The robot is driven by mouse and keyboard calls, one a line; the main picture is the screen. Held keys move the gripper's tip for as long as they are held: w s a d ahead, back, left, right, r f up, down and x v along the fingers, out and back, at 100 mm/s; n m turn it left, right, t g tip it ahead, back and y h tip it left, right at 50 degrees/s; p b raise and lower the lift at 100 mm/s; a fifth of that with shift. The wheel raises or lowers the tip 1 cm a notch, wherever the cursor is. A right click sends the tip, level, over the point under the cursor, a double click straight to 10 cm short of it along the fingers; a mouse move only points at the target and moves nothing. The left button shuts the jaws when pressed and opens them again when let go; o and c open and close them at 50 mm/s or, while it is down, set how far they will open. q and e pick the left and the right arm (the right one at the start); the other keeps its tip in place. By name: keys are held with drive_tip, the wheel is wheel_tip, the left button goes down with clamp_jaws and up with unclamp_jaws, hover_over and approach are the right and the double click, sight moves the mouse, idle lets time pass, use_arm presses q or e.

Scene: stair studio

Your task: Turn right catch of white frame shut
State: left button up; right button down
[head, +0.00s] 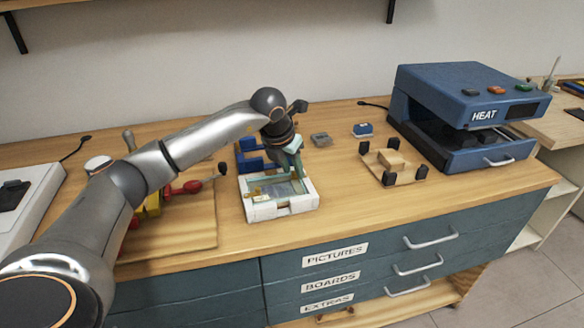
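The white frame (283,210) lies flat on the wooden worktop near its front edge, with a pale panel and small brass-coloured parts inside it. A brass-coloured piece (254,194) shows at its left side. The right catch is too small and too covered to make out. My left gripper (290,172) points down over the back part of the frame, and its arm crosses from the left. The fingers are too small and partly hidden to tell whether they are open or touching the frame. My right gripper is not in view.
A blue holder (250,160) stands right behind the frame. To the right are a wooden fixture with dark corner posts (405,178) and a blue heat press (470,95). A red-handled tool (190,187) lies to the left. Bare worktop (345,205) is free right of the frame.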

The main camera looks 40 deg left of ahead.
use_arm(q)
drive_tip(key=shift+o, duration=0.6)
drive_tip(key=v, duration=1.2)
drive_tip(key=shift+r, duration=0.3)
